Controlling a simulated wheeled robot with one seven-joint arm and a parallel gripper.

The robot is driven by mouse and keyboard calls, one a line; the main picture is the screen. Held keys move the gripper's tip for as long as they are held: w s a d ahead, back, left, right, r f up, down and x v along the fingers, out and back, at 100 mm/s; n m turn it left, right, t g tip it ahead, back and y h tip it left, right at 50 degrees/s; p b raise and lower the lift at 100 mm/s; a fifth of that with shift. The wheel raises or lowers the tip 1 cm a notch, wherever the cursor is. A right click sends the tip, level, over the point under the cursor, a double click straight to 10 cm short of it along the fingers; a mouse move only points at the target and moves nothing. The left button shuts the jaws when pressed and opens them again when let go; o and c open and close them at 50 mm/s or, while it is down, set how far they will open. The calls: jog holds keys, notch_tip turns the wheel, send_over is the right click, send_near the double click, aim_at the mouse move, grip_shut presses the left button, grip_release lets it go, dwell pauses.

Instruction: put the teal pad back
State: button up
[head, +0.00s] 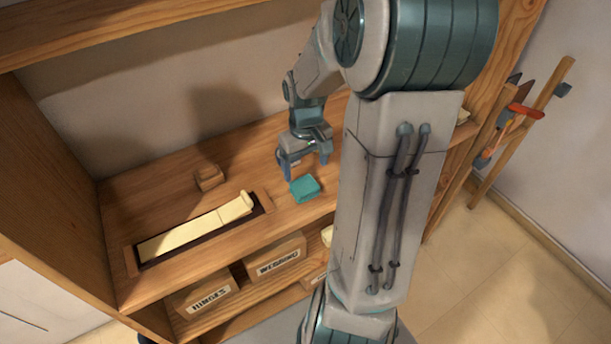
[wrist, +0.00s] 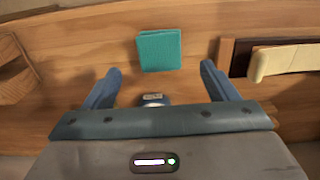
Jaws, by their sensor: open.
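The teal pad (head: 304,189) is a small square block lying on the wooden bench top, to the right of the key frame. My gripper (head: 308,172) is open and empty, just behind and above the pad in the head view. In the wrist view the pad (wrist: 159,50) lies ahead of my gripper (wrist: 160,85), between the lines of its two blue fingers and apart from both. The key frame (head: 130,262) is a wooden tray with a dark bed, holding cream keys (head: 195,229). One key's right end stands higher than the rest. Part of the frame shows in the wrist view (wrist: 226,55).
A small wooden block (head: 209,177) stands on the bench behind the key frame. Labelled boxes, including one marked HINGES (head: 207,299), sit on the shelf below. A side panel (head: 50,160) closes the left. Tools hang on a rack (head: 520,125) at the right.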

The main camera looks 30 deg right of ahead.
jog(key=s+a+r+t, duration=0.3)
jog(key=s+a+r, duration=0.8)
jog(key=s+a, duration=0.1)
